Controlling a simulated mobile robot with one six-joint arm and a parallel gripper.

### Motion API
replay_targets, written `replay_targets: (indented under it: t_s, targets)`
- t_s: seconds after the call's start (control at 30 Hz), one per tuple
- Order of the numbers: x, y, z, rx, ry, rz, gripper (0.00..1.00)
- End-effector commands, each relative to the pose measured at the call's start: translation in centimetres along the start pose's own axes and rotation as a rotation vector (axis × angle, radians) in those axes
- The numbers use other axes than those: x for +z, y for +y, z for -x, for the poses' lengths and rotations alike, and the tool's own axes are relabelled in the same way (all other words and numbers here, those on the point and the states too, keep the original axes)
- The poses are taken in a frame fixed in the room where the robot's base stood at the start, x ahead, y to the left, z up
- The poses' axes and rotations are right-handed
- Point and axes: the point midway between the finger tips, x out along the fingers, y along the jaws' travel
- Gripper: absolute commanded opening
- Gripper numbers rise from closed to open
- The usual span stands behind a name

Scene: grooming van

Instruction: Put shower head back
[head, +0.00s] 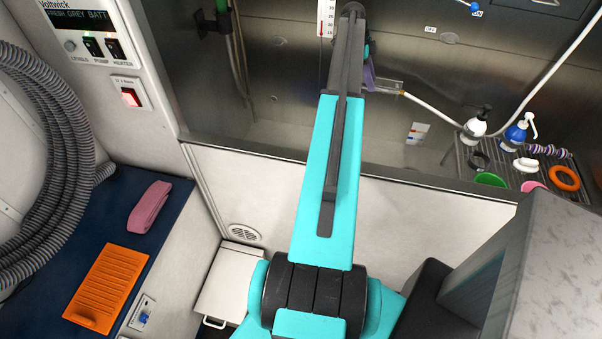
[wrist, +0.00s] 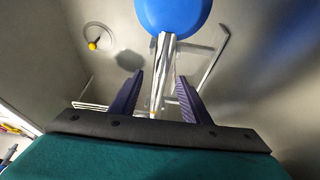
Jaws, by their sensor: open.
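The shower head has a round blue head (wrist: 172,14) and a chrome handle (wrist: 158,72) in the wrist view. My gripper (wrist: 160,77) is open, with one purple finger on each side of the handle. I cannot tell whether either finger touches it. In the head view my arm covers most of my gripper; a purple finger (head: 369,78) shows at the tub's back wall. A clear or chrome piece beside it (head: 388,86), likely the handle, runs into a white hose (head: 425,103). The blue head is hidden there. I cannot make out a holder for the shower head.
A rack (head: 463,168) at the right of the steel tub carries a white bottle (head: 474,127), a blue bottle (head: 517,133) and an orange ring (head: 565,178). A grey ribbed hose (head: 75,120) hangs at the left. An orange brush or mat (head: 107,286) lies on the blue counter.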

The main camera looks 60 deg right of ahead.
Motion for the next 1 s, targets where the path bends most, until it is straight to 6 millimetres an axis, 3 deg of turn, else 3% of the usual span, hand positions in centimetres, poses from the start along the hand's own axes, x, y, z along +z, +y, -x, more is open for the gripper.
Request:
replay_targets:
  t_s: [1.0]
  targets:
    - [0.0, -0.1, 12.3, -0.001, 0.0, 0.0, 0.43]
